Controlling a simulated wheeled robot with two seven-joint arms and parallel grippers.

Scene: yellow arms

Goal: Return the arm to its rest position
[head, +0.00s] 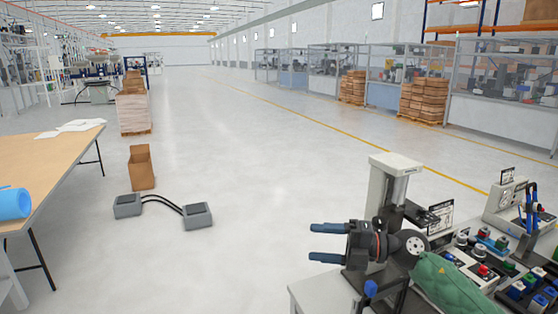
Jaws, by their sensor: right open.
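My right gripper (328,243) is in the lower right of the head view. Its two blue fingers point left and are spread apart, with nothing between them. It is over the left end of a bench of equipment (312,291), in front of a grey and white column-like device (391,185). I cannot tell its exact height above the bench top. My left gripper is not in view.
Control boxes with coloured buttons (482,268) crowd the bench to the right of my gripper. A wooden table (50,165) with a blue roll (14,203) stands at left. A cardboard box (141,167) and grey pedals (197,215) are on otherwise open floor.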

